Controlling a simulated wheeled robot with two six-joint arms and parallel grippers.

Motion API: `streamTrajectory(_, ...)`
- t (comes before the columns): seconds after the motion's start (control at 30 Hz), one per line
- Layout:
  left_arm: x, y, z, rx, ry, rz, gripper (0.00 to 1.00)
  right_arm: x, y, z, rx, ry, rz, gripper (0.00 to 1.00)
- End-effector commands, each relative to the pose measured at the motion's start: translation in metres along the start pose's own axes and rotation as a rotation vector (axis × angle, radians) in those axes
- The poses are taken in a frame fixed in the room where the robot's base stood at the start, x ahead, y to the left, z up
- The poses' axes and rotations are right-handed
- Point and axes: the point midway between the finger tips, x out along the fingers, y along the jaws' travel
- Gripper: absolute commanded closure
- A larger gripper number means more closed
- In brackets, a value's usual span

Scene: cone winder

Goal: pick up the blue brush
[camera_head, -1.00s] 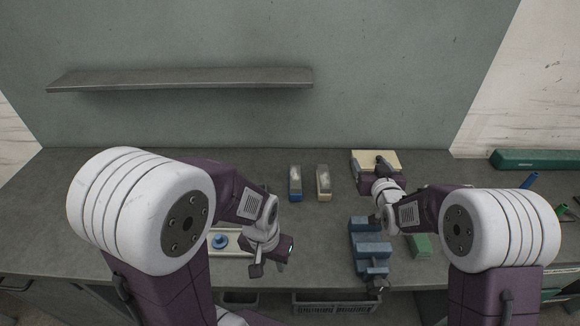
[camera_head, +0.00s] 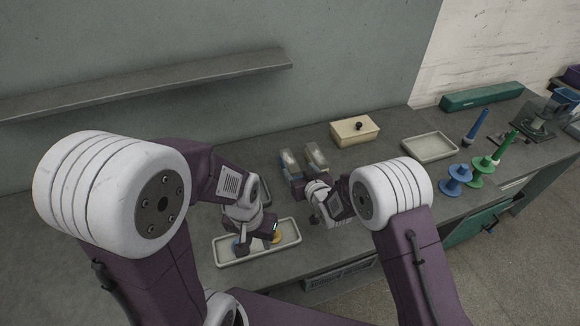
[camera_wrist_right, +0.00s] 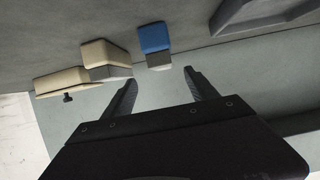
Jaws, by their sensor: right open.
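The blue brush (camera_head: 290,164), a small block with a blue body and a grey side, lies on the bench left of a similar cream brush (camera_head: 316,157). In the right wrist view the blue brush (camera_wrist_right: 154,38) is ahead of the open fingers of my right gripper (camera_wrist_right: 157,78), apart from them, with nothing between the fingers. In the head view the right wrist is just in front of the brushes, and its fingertips are hard to make out. My left gripper (camera_head: 258,238) hangs over a pale tray (camera_head: 227,257), its fingers apart.
A cream lidded box (camera_head: 354,132) stands behind and right of the brushes, with an empty tray (camera_head: 430,148) further right. Blue (camera_head: 455,181) and green (camera_head: 482,168) spindles stand near the right end. A shelf (camera_head: 150,84) runs along the wall.

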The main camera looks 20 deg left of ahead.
Motion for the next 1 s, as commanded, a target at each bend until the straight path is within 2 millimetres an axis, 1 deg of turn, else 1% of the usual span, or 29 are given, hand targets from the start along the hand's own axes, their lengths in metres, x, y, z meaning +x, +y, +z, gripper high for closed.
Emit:
streamTrajectory(0.07,0.0,0.0,0.0,0.0,0.0,0.0,0.64,0.0,-0.004,-0.001,-0.002,0.001,-0.006,0.33)
streamTrajectory(0.13,0.002,0.0,0.0,0.0,0.0,0.0,0.64,0.005,-0.003,0.0,-0.002,0.002,-0.005,0.33)
streamTrajectory(0.3,0.011,0.0,0.001,0.0,0.0,0.0,0.64,0.032,-0.003,0.001,-0.002,0.003,-0.005,0.33)
streamTrajectory(0.33,0.012,0.0,0.001,0.0,0.0,0.0,0.64,0.035,-0.003,0.001,-0.002,0.002,-0.005,0.33)
streamTrajectory(0.53,0.014,0.0,0.001,0.0,0.0,0.0,0.64,0.044,-0.002,0.0,-0.002,0.001,-0.004,0.33)
streamTrajectory(0.7,0.026,-0.001,0.003,0.0,0.0,0.0,0.64,0.074,-0.001,0.002,-0.003,0.003,-0.004,0.33)
streamTrajectory(0.8,0.032,-0.001,0.003,0.0,0.0,0.0,0.64,0.086,-0.001,0.001,-0.003,0.003,-0.005,0.33)
streamTrajectory(0.9,0.033,-0.001,0.003,0.0,0.0,0.0,0.64,0.091,-0.001,-0.001,-0.002,0.002,-0.004,0.33)
streamTrajectory(1.0,0.032,-0.001,0.003,0.0,0.0,0.0,0.64,0.091,-0.001,-0.002,-0.002,0.002,-0.004,0.33)
